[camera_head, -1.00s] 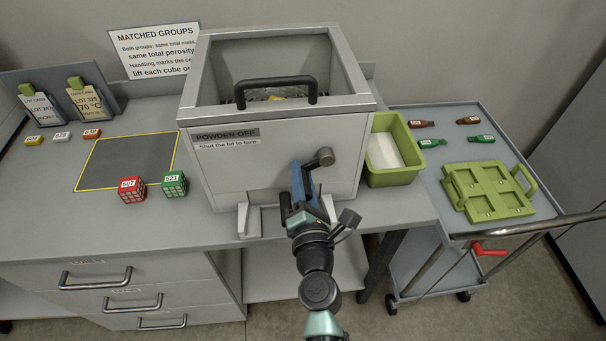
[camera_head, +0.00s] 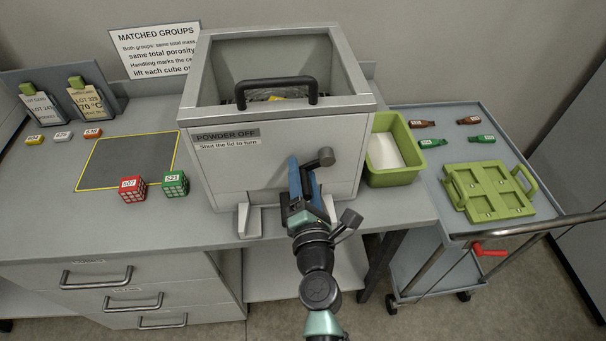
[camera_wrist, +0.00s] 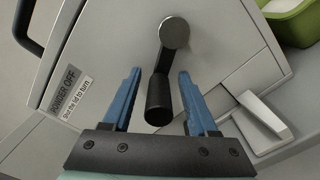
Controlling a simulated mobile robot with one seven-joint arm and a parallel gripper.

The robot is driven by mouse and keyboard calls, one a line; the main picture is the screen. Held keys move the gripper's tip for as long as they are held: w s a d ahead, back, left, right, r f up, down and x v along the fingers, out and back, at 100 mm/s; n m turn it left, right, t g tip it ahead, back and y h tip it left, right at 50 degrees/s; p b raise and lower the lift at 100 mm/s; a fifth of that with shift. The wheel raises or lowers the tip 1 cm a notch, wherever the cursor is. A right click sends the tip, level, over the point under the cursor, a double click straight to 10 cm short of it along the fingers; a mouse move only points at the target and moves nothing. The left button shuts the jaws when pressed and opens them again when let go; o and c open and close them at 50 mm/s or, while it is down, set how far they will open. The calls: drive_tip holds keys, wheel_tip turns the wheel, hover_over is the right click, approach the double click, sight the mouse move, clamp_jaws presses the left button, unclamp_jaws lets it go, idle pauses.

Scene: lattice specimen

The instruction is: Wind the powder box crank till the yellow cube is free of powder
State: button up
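The grey powder box (camera_head: 222,172) stands on the bench, labelled "POWDER OFF" and "Shut the lid to turn". A black handle (camera_head: 276,82) spans its top. A yellow patch of the cube (camera_head: 277,98) shows inside, mostly hidden behind the handle and front wall; its powder cover is unclear. The dark crank (camera_head: 325,157) is on the front face. In the wrist view the crank's pivot (camera_wrist: 174,32) is above and its grip knob (camera_wrist: 159,98) hangs below. My gripper (camera_head: 301,172) is open; in the wrist view its blue fingers (camera_wrist: 160,88) stand either side of the knob, with gaps showing.
A red cube (camera_head: 132,189) and a green cube (camera_head: 175,184) sit left of the box by a yellow-edged mat (camera_head: 128,163). A green bin (camera_head: 396,176) is close on the right. A trolley (camera_head: 450,156) carries a green tray (camera_head: 490,190).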

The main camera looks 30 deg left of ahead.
drive_tip(key=shift+v, duration=0.85)
drive_tip(key=b+v, duration=0.4)
drive_tip(key=v, duration=0.7)
drive_tip(key=shift+d, duration=0.1)
idle(0.5)
